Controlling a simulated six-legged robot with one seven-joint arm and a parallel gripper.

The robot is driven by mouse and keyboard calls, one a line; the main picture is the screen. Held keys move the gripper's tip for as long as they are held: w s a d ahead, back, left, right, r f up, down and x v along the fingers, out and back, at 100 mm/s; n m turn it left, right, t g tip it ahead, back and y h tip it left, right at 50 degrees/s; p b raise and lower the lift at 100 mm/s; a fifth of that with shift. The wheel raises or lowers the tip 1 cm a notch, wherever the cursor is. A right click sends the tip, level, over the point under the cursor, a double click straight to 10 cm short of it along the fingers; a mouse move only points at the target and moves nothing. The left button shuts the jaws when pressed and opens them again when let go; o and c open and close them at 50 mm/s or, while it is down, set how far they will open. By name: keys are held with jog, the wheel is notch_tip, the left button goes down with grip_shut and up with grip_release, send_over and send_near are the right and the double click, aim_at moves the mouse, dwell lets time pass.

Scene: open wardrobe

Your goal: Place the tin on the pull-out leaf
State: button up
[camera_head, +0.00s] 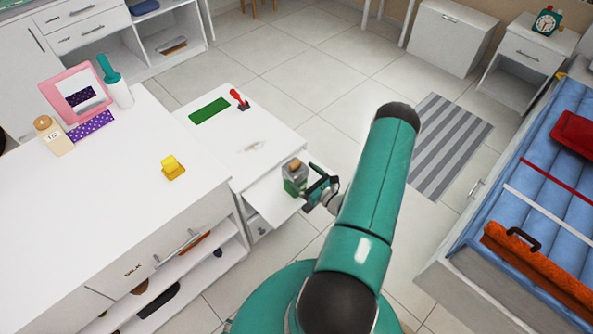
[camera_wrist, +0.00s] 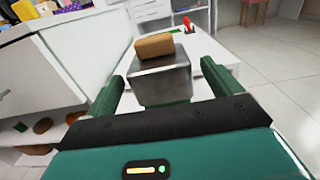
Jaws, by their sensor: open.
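The tin (camera_head: 294,182) is a grey metal box with a green lower part and a tan block on top. In the head view it appears to stand upright on the white pull-out leaf (camera_head: 266,204). In the wrist view the tin (camera_wrist: 160,82) is centred ahead, between my two green fingers. My gripper (camera_head: 313,184) is open at the tin's right side in the head view. In the wrist view my gripper (camera_wrist: 162,84) shows gaps on both sides of the tin. The tin's base is hidden there.
A green mat (camera_head: 209,111) and a red-handled item (camera_head: 239,99) lie on the white unit behind the leaf. A yellow object (camera_head: 172,168), mirror (camera_head: 78,93) and bottle (camera_head: 121,93) stand on the left counter. Tiled floor lies between.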

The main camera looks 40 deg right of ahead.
jog(key=s, duration=0.8)
jog(key=w+a+r+n+g+y, duration=0.4)
jog(key=a+r+n+g+y, duration=0.2)
jog(key=a+r+n, duration=0.45)
jog(key=w+a+r+n+g+y, duration=0.45)
jog(key=a+r+n+y, duration=0.2)
jog(key=r, duration=0.65)
jog(key=s+a+r+n+g+h, duration=0.1)
jog(key=s+a+r+n+h, duration=0.5)
jog(key=r+n, duration=0.3)
jog(key=s+a+r+n+g+h, duration=0.1)
jog(key=s+a+r+n+h, duration=0.6)
jog(key=r, duration=0.6)
jog(key=a+n, duration=0.1)
jog(key=n, duration=0.1)
jog(key=shift+a+n, duration=0.15)
jog(key=shift+n, duration=0.15)
